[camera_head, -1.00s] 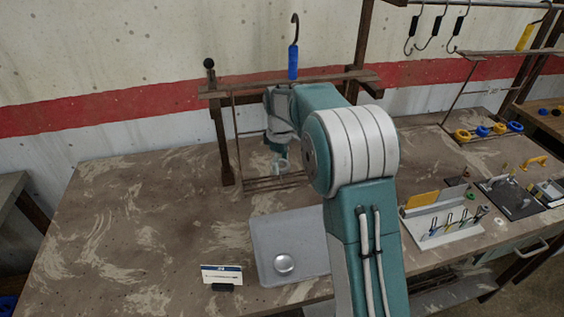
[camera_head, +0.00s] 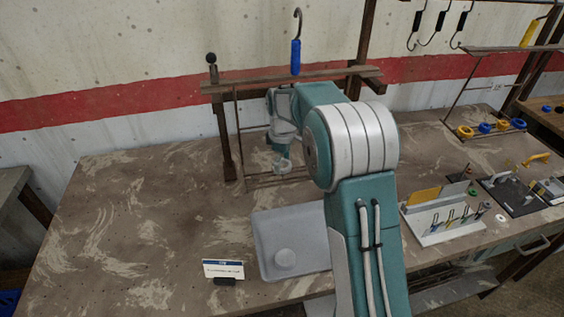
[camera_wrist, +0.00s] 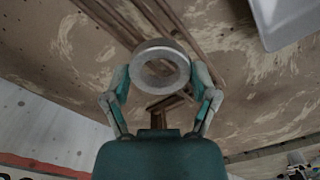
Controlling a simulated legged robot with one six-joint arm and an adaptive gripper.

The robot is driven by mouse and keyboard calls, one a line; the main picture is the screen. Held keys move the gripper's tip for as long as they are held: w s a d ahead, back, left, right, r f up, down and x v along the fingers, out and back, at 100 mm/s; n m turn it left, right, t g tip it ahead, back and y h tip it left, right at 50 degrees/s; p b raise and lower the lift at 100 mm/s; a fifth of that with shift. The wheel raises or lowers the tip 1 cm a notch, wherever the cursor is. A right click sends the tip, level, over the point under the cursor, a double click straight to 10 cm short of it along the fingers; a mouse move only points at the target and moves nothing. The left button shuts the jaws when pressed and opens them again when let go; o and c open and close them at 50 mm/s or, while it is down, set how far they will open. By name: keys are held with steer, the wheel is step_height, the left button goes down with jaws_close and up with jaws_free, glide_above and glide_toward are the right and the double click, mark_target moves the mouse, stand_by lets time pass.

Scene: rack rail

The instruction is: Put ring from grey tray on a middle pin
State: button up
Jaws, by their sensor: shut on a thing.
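My gripper (camera_head: 281,158) is shut on a grey ring (camera_head: 284,166), held in the air in front of the rack at the back of the table. In the wrist view, the ring (camera_wrist: 161,51) sits between the two fingers of my gripper (camera_wrist: 160,76), its hole facing the camera. Brown rack slats (camera_wrist: 112,27) show behind it. I cannot make out the rack's pins; my arm hides part of the rack.
The rack's upper rail (camera_head: 235,86) runs above my gripper, with a blue-handled hook (camera_head: 295,57) over it. A small sign (camera_head: 223,270) stands left of the tray. A white holder (camera_head: 440,236) and coloured rings (camera_head: 485,128) are at right. The table's left side is clear.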

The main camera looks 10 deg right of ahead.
steer(key=shift+f, duration=1.4)
steer(key=o, duration=1)
